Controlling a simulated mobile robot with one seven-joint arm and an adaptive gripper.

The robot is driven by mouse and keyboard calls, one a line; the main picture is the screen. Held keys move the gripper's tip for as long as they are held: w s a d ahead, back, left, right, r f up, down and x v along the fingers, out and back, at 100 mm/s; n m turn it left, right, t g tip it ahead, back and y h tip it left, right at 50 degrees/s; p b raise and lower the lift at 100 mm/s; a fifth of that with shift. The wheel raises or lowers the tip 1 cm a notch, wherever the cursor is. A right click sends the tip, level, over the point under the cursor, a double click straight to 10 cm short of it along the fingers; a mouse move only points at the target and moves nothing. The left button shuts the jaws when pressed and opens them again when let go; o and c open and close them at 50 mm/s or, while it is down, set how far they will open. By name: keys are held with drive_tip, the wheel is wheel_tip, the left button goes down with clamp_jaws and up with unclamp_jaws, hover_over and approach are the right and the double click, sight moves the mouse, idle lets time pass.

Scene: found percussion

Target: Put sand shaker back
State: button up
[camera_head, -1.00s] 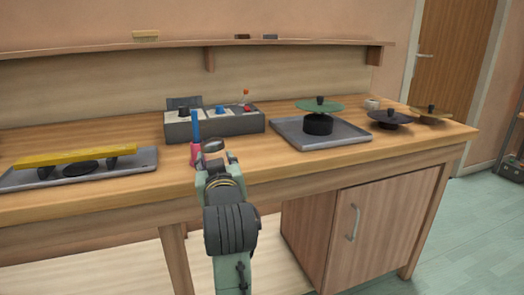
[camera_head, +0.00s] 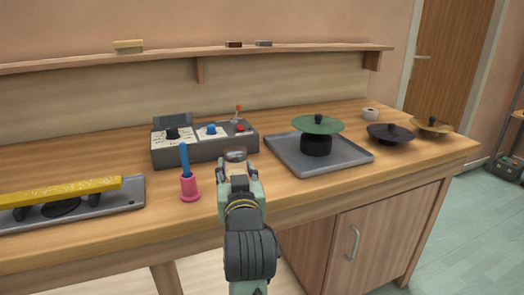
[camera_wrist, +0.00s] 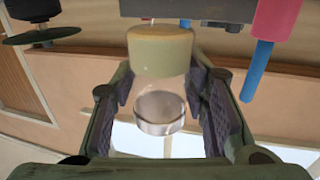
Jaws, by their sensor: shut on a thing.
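The sand shaker looks like a small clear jar with a beige band at one end. In the wrist view the shaker (camera_wrist: 160,80) is between the two jaws of my gripper (camera_wrist: 160,112), which are shut on it. In the head view my gripper (camera_head: 238,178) is near the front of the workbench, with the round glass end of the shaker (camera_head: 235,154) just beyond the fingertips. I cannot tell whether the shaker touches the bench top.
A grey control box (camera_head: 205,148) stands behind the gripper. A pink holder (camera_head: 189,187) with a blue stick is close on the left. A metal tray (camera_head: 345,153) bearing a green disc (camera_head: 317,124) is right. A yellow bar (camera_head: 60,192) lies far left. Bare wood (camera_head: 245,205) surrounds the gripper.

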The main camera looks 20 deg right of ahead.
drive_tip(key=w+d, duration=0.4)
drive_tip(key=d, duration=0.1)
drive_tip(key=w+d+f+p, duration=0.1)
drive_tip(key=w+d, duration=0.2)
drive_tip(key=shift+d, duration=0.2)
drive_tip(key=shift+f+p, duration=0.3)
drive_tip(key=shift+f, duration=1.45)
drive_tip(key=shift+f, duration=0.2)
drive_tip(key=o, duration=1.3)
drive_tip(key=shift+r, duration=0.1)
